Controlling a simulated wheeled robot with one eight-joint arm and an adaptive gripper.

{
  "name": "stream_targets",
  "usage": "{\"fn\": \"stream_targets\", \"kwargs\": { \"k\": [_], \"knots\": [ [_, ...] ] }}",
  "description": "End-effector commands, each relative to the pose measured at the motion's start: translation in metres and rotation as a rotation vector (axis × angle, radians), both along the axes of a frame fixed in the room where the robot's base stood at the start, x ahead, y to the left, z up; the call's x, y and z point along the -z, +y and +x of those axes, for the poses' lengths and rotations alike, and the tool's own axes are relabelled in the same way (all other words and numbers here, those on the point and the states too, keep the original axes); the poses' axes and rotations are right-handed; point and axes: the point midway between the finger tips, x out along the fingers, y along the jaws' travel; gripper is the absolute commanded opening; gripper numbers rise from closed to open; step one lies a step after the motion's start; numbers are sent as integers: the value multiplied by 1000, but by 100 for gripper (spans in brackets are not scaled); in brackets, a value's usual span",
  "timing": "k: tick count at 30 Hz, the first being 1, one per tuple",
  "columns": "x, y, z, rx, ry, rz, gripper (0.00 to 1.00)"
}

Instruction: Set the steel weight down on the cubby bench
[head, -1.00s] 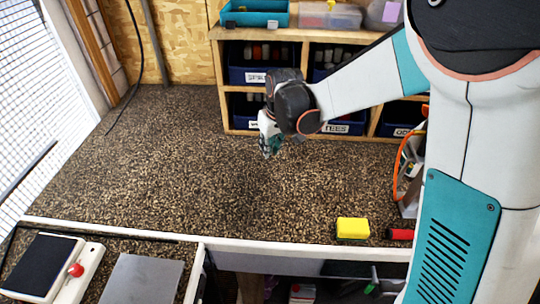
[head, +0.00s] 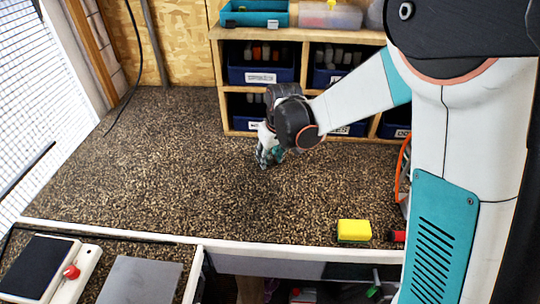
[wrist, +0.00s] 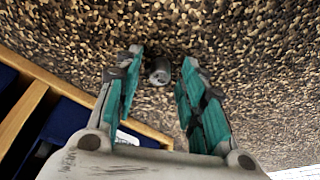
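The steel weight (wrist: 159,71) is a small grey cylinder on the speckled bench top (wrist: 235,40) in the wrist view. It lies between my two fingertips, with a visible gap on each side. My gripper (head: 267,163) is open, pointing down at the bench top (head: 180,180) in front of the shelf. In the head view the weight cannot be made out, hidden by the gripper. The teal finger pads show spread apart in the wrist view.
The wooden cubby shelf (head: 300,35) with blue bins (head: 262,68) stands close behind my gripper. A yellow block (head: 353,230) lies near the front edge, beside a red object (head: 396,236). The left and middle of the bench are clear.

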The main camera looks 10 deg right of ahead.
Motion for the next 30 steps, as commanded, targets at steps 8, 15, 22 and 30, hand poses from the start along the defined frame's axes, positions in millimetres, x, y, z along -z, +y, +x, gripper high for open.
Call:
{"fn": "stream_targets", "kwargs": {
  "k": [8,15,22,30],
  "knots": [
    [-23,-2,-5,0,0,0,37],
    [-71,-7,-17,0,0,0,37],
    [-106,-11,-26,0,0,0,37],
    [-119,-13,-30,0,0,0,37]
  ]
}}
